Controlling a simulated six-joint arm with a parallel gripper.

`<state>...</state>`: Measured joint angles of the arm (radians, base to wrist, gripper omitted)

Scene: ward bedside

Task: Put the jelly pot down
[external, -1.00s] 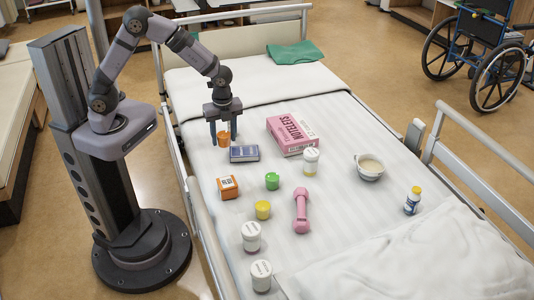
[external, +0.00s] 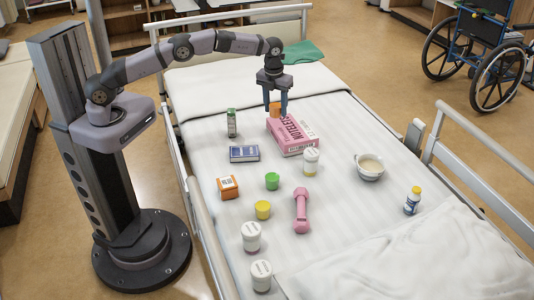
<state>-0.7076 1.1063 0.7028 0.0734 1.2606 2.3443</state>
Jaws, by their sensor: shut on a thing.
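My gripper (external: 276,111) is shut on an orange jelly pot (external: 275,107), with one finger on each side of it. The pot is upright at the back edge of the pink box (external: 292,135), partly hidden by the fingers. I cannot tell how high it is above the white bed sheet. A green pot (external: 272,181) and a yellow pot (external: 263,210) stand on the sheet nearer the camera.
A dark bottle with a green cap (external: 232,123), a blue box (external: 244,154), an orange box (external: 228,187), a white-lidded jar (external: 311,161), a bowl (external: 369,167) and a pink dumbbell (external: 301,210) are on the bed. Clear sheet lies right of the pink box.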

